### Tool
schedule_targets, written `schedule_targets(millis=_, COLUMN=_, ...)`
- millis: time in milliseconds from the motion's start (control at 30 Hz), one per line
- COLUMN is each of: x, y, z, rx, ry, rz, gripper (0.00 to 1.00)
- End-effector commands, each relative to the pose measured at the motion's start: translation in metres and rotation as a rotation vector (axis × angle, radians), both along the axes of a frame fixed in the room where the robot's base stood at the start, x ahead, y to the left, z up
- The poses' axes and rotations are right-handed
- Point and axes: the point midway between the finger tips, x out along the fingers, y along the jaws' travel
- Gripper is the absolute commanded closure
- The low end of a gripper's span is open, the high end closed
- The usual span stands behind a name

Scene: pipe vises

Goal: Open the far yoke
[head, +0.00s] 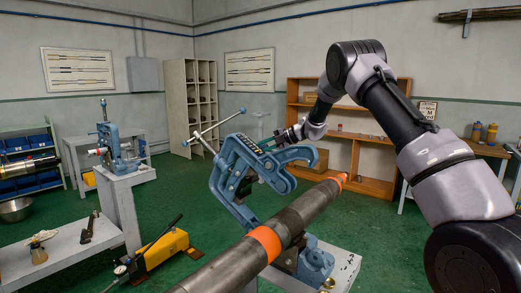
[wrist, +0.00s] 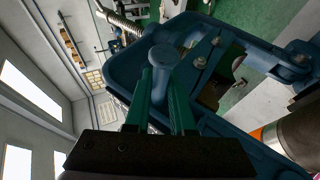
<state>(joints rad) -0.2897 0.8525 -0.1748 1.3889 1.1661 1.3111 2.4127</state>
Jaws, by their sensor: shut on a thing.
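The blue yoke (head: 245,170) stands tilted up above the pipe (head: 300,217) in the head view, its hooked end (head: 300,155) raised clear of the pipe. A screw with a long T-handle (head: 218,125) sticks out to its upper left. My gripper (head: 287,137) is at the yoke's upper right side. In the wrist view, its green fingers (wrist: 162,85) are shut on a round-ended blue grip (wrist: 162,57) on the yoke (wrist: 215,70). The blue vise base (head: 312,262) is under the pipe, partly hidden by it.
The dark pipe has orange bands and runs diagonally across the front. Another blue vise (head: 120,150) stands on a pale pedestal at left. A yellow pump (head: 165,252) is on the green floor. Shelves (head: 350,160) stand behind; open floor lies between.

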Motion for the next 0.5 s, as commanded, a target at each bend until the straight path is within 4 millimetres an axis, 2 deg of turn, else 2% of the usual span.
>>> schedule_targets(millis=167, x=0.0001, y=-0.0003, z=0.0001, rx=0.0, ry=0.0, rz=0.0, gripper=1.0)
schedule_targets(millis=200, x=0.0001, y=-0.0003, z=0.0001, rx=0.0, ry=0.0, rz=0.0, gripper=0.62)
schedule_targets(millis=233, x=0.0001, y=-0.0003, z=0.0001, rx=0.0, ry=0.0, rz=0.0, gripper=0.51)
schedule_targets(millis=267, x=0.0, y=-0.0003, z=0.0001, rx=0.0, ry=0.0, rz=0.0, gripper=0.48)
schedule_targets(millis=500, x=-0.0001, y=-0.0003, z=-0.0002, rx=0.0, ry=0.0, rz=0.0, gripper=0.48)
